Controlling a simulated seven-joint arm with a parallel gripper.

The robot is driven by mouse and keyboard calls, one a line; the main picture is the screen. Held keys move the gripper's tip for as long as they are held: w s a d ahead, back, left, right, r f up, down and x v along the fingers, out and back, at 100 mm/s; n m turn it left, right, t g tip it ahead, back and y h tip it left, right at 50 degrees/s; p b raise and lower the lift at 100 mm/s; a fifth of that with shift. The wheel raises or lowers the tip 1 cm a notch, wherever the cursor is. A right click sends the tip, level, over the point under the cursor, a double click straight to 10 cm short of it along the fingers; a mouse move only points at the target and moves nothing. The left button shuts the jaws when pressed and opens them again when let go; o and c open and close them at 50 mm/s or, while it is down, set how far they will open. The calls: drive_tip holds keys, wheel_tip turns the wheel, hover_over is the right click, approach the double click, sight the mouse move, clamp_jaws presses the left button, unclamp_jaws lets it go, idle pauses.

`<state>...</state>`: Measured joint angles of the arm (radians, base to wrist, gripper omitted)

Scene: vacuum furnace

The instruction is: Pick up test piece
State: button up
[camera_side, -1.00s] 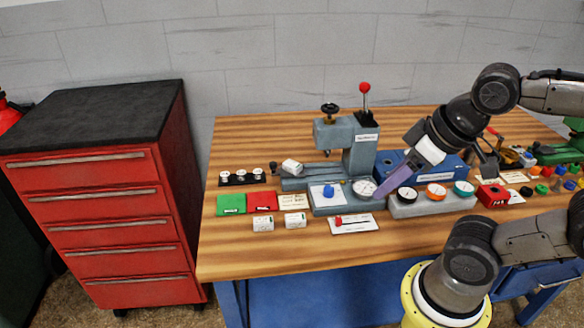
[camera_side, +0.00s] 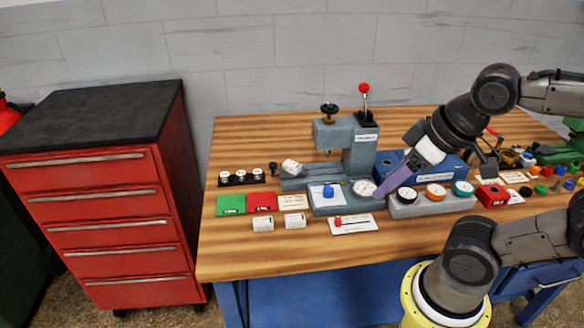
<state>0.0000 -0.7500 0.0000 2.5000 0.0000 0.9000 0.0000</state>
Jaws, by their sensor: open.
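No piece in view is clearly marked as the test piece, and I cannot tell which one it is. Candidates are a small white cylinder (camera_side: 291,166) lying tilted at the left of the grey press (camera_side: 362,150), and two small white blocks, one at the left (camera_side: 263,223) and one at the right (camera_side: 295,220), on the front of the table. My gripper (camera_side: 381,192) has purple fingers and points down and left, just right of the white dial (camera_side: 364,188) on the grey base. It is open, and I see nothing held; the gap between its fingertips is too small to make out.
A green pad (camera_side: 231,204) and a red pad (camera_side: 261,202) lie at the left. A black rack of white-topped pieces (camera_side: 242,178) stands behind them. A grey block with coloured dials (camera_side: 432,203) is right of my gripper. The wooden table's front strip (camera_side: 290,258) is clear.

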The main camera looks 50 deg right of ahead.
drive_tip(key=o, duration=0.6)
drive_tip(key=shift+o, duration=0.2)
